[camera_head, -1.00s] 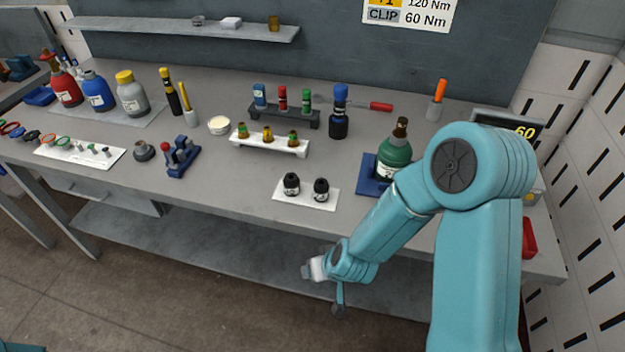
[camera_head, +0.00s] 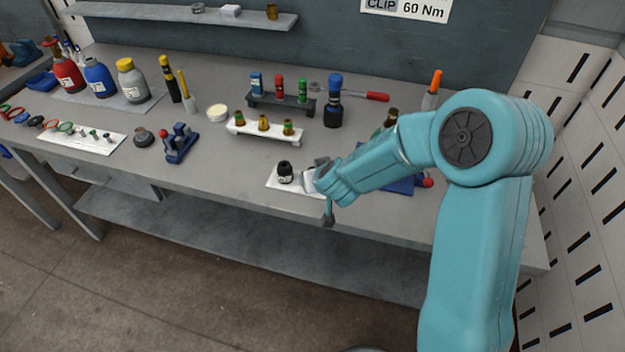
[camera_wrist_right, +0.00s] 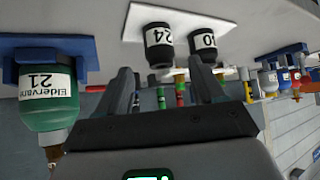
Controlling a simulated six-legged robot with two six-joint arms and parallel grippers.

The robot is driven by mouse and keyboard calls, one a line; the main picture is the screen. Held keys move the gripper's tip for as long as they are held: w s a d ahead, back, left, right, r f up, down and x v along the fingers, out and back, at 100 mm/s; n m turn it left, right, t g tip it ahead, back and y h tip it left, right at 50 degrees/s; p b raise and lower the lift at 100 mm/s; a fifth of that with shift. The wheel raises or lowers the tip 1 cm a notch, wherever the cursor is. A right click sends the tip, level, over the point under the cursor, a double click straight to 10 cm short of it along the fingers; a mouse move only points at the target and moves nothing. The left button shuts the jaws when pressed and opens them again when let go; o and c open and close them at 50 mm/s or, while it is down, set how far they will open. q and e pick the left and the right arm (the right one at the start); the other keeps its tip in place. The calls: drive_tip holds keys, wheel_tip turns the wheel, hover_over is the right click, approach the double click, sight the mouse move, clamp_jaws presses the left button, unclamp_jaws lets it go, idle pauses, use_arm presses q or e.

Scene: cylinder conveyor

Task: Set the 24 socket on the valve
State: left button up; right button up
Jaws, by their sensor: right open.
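Two black sockets stand on a white plate (camera_head: 280,187) near the bench's front edge. In the right wrist view, which is upside down, the 24 socket (camera_wrist_right: 158,46) is ahead of the fingers, roughly in line with the gap between them. The other socket (camera_wrist_right: 203,43), with a partly readable label, is beside it; it also shows in the head view (camera_head: 285,173). My right gripper (camera_wrist_right: 160,82) is open and empty; in the head view it hides the 24 socket. A green cylinder (camera_wrist_right: 48,100) has a brownish valve (camera_wrist_right: 55,138) on top. My left gripper is out of view.
A blue holder (camera_wrist_right: 88,48) carries the green cylinder beside the plate. Behind the plate stand a white rack (camera_head: 250,131) and a dark rack (camera_head: 268,103) with small coloured parts. A blue stand (camera_head: 180,150) is to the left. The bench between it and the plate is clear.

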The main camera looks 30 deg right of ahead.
drive_tip(key=shift+x, duration=1.1)
drive_tip(key=x, duration=0.5)
drive_tip(key=shift+w+d+f, duration=0.15)
drive_tip(key=shift+w, duration=0.15)
drive_tip(key=c, duration=1.1)
